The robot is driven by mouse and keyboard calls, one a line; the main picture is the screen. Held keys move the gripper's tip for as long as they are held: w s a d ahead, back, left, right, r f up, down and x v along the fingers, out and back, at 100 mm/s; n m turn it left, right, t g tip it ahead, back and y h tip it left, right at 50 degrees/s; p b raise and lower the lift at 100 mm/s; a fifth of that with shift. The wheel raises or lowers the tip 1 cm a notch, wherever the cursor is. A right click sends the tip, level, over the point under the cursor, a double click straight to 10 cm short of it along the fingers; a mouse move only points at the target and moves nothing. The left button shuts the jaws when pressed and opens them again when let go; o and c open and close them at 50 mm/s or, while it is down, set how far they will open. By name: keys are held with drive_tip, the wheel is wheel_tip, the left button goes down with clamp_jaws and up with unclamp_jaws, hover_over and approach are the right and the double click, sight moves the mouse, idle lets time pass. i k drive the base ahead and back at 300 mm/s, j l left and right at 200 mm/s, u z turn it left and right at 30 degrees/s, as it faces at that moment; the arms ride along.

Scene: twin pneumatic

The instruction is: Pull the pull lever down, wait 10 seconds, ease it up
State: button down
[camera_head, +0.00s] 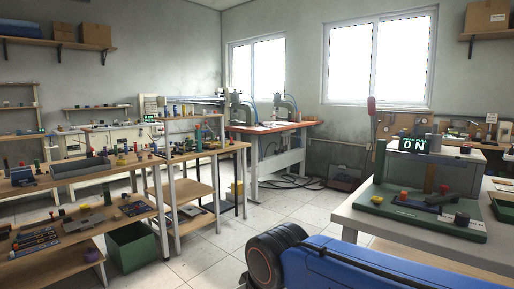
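I cannot make out for certain which part is the pull lever. Two grey-green press-like machines, one on the left (237,108) and one on the right (286,106), stand on the orange-edged bench (270,128) at the back centre. A small red upright piece (371,108) shows below the right window. My gripper is not in view; a blue body with a black, orange-ringed round part, apparently mine, fills the bottom centre.
The right table (352,217) stands close by. Crowded wooden benches (130,168) with several small parts line the left, with a green bin (132,246) on the floor. Tiled floor (230,240) is open between. Dark hoses (292,182) lie below the back bench.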

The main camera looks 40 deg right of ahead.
sight(371, 103)
drive_tip(key=i, duration=1.7)
drive_tip(key=i+z, duration=0.1)
drive_tip(key=i, duration=0.65)
drive_tip(key=i+j+z, duration=0.1)
drive_tip(key=i, duration=0.6)
drive_tip(key=i+j+z, duration=0.1)
drive_tip(key=z, duration=3.45)
